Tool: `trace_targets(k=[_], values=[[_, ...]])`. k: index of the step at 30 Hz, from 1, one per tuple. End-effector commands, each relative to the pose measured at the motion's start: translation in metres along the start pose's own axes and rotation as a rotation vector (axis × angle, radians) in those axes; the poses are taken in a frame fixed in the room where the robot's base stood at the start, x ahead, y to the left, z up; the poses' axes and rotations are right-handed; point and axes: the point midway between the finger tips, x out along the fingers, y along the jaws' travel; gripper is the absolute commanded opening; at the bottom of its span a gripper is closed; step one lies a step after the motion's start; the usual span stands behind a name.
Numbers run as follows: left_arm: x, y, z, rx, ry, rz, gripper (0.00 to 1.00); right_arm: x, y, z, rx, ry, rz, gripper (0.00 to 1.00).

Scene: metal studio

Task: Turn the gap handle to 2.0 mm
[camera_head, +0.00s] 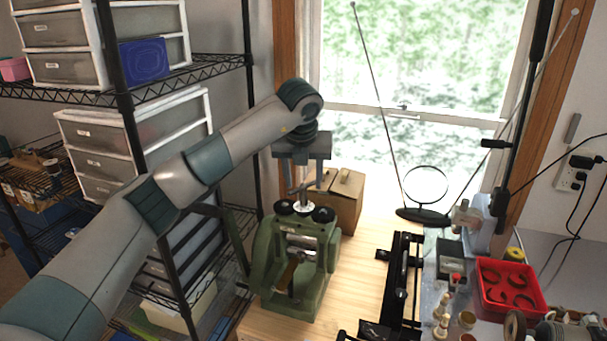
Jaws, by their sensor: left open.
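A green rolling mill (292,276) stands on the wooden bench, with two dark round caps on its top. The gap handle (301,193) rises from the top centre of the mill as a thin metal stem with a crossbar. My left gripper (302,173) points straight down over the handle, its fingers open, one on each side of the stem's upper part. The gripper partly hides the handle's top, and I cannot tell whether the fingers touch it. No gap reading is legible. My right gripper is out of view.
A wire shelf with drawer units (145,145) stands close on the left. A round mirror on a stand (427,187) and a red tray (508,290) are on the right. Some bare bench lies right of the mill.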

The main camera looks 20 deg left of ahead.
Motion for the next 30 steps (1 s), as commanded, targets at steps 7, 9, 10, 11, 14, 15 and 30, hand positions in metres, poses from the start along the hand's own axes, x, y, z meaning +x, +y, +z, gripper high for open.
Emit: trace_targets(k=[7,9,10,11,14,15,30], values=[[0.0057,0.0004,-0.0005,0.000,0.001,0.001,0.48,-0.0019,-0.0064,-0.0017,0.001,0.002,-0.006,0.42],[0.0057,0.0004,-0.0005,0.000,0.001,0.001,0.48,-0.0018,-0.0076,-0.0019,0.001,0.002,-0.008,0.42],[0.0056,0.0004,-0.0005,0.000,0.001,0.001,0.48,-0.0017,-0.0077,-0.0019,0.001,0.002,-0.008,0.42],[0.0056,0.0004,-0.0005,0.000,0.001,0.001,0.48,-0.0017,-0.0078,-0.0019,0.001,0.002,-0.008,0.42],[0.0054,0.0004,-0.0005,0.000,0.001,0.001,0.28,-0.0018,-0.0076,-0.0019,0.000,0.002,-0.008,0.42],[0.0054,0.0004,-0.0004,0.000,0.001,0.001,0.19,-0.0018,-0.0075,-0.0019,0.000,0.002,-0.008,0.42],[0.0065,0.0005,-0.0016,0.001,0.004,0.002,0.00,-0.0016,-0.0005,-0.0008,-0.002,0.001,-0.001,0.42]])
